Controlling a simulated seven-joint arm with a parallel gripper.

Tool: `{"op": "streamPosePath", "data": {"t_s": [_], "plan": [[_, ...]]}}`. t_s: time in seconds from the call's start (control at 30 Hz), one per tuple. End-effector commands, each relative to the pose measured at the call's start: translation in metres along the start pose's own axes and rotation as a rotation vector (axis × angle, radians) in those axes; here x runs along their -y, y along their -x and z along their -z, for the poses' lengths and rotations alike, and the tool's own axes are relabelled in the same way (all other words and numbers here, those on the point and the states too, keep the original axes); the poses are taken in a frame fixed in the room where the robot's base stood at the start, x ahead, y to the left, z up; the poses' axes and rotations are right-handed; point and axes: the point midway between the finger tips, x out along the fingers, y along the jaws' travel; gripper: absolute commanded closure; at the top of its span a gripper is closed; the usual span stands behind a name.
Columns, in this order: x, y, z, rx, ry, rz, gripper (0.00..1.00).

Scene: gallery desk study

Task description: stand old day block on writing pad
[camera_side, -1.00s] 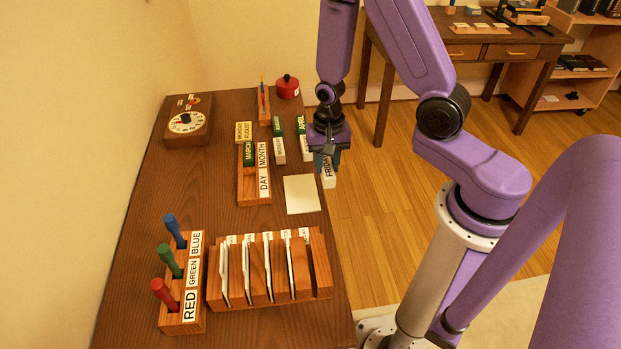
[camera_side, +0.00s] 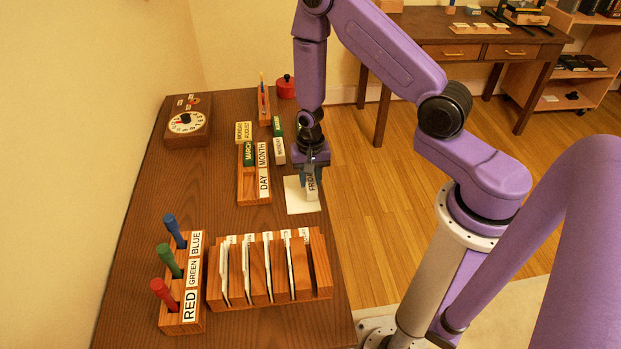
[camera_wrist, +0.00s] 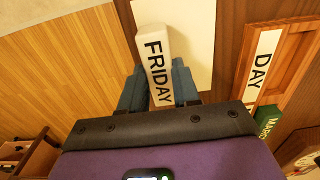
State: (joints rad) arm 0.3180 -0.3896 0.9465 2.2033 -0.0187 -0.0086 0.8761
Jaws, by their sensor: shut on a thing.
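My gripper (camera_side: 310,178) is shut on the white FRIDAY block (camera_side: 311,186), which stands upright between the fingers. In the wrist view the FRIDAY block (camera_wrist: 155,60) shows its label between the blue-grey fingers of my gripper (camera_wrist: 158,88). The cream writing pad (camera_side: 295,203) lies flat on the desk, and the block is over its right part. The pad (camera_wrist: 190,50) also shows behind the block in the wrist view. I cannot tell whether the block's lower end touches the pad.
The wooden DAY and MONTH holder (camera_side: 254,196) stands left of the pad, with a green MARCH block (camera_side: 248,154) in it. The MONDAY block (camera_side: 279,149) lies beyond. A card rack (camera_side: 268,272) stands nearer. The desk's right edge is close to the pad.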

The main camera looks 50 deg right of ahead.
Motion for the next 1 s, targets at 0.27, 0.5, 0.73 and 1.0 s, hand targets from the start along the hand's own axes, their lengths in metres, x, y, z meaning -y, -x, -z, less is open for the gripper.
{"op": "streamPosePath", "data": {"t_s": [0.27, 0.5, 0.73, 1.0], "plan": [[-0.0001, -0.0056, -0.0003, 0.0, 0.0, 0.0, 1.0], [-0.0001, -0.0086, -0.0003, 0.0, 0.0, 0.0, 0.66], [-0.0001, -0.0082, -0.0003, 0.0, 0.0, 0.0, 0.43], [0.0003, -0.0025, 0.0, -0.001, 0.0, 0.001, 0.43]]}}
